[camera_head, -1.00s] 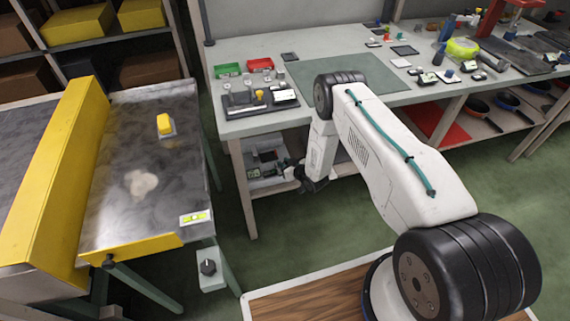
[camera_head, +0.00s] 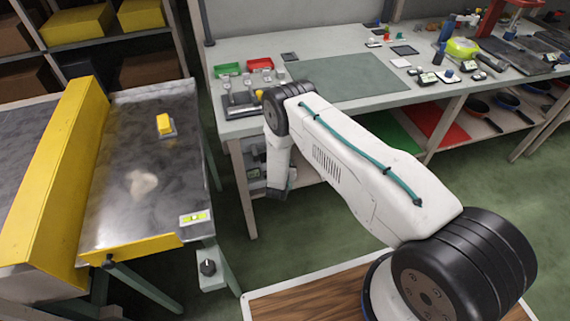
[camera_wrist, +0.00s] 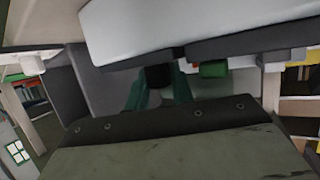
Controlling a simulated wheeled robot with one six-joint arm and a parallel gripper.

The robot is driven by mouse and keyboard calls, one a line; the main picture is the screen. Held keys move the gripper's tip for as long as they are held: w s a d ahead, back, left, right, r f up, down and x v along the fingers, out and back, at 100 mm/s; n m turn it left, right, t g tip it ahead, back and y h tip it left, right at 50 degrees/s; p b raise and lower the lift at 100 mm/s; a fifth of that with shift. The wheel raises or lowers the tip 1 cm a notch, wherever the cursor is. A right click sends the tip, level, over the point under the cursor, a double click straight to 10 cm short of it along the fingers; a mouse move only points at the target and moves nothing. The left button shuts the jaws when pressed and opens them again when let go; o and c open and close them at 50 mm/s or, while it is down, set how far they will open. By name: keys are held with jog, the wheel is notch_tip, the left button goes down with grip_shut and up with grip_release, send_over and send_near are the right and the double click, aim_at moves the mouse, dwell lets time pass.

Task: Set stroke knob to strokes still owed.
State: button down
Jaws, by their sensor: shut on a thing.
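A small panel with yellow-green marks (camera_head: 194,218) lies on the conveyor's corner, also too small to read. In the head view my wrist hangs beside the bench's near left end, right of the knob and well apart from it; my fingertips are hidden there. In the wrist view my gripper (camera_wrist: 160,92) appears as two dark teal shapes around a dark thing (camera_wrist: 158,76), which I cannot identify.
A yellow block (camera_head: 164,123) on a small base and a pale patch (camera_head: 141,183) are on the conveyor. The bench (camera_head: 235,127) holds red and green trays, a mat (camera_head: 345,82) and several tools. Green floor lies open between conveyor and bench.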

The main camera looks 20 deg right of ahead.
jog(key=shift+m+g+h, duration=0.6)
jog(key=shift+m+h, duration=0.5)
jog(key=shift+h, duration=0.1)
jog(key=c, duration=1.2)
grip_release()
jog(key=shift+d, duration=0.1)
jog(key=shift+c, duration=0.2)
jog(key=v, duration=0.7)
jog(key=shift+s+a+r, duration=0.2)
jog(key=shift+s+a, duration=0.05)
jog(key=shift+a, duration=0.05)
